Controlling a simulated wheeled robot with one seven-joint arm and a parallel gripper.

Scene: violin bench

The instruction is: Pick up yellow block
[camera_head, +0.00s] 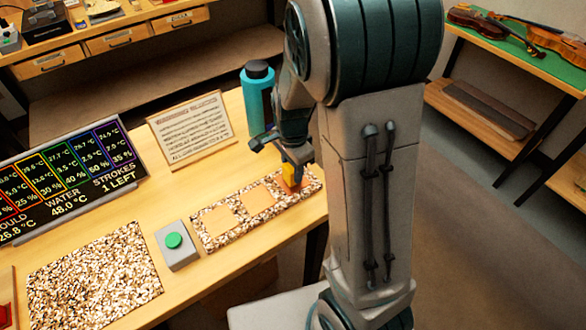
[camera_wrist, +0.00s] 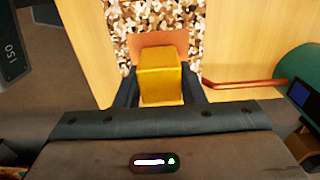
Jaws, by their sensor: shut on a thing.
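The yellow block (camera_wrist: 160,72) sits between the two dark fingers of my gripper (camera_wrist: 158,92) in the wrist view, and the fingers are shut on it. In the head view the yellow block (camera_head: 290,173) shows below my gripper (camera_head: 286,160), over the right-hand orange square (camera_head: 296,186) of a speckled strip (camera_head: 237,229). I cannot tell whether the block touches the square or is slightly above it. My arm hides part of the area to the right.
A teal bottle (camera_head: 257,98) with a black cap stands close behind my gripper. A green button box (camera_head: 176,246), a speckled mat (camera_head: 95,283), a printed board (camera_head: 192,130) and a display panel (camera_head: 70,180) are on the wooden table. Violins (camera_head: 500,22) lie on a bench at right.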

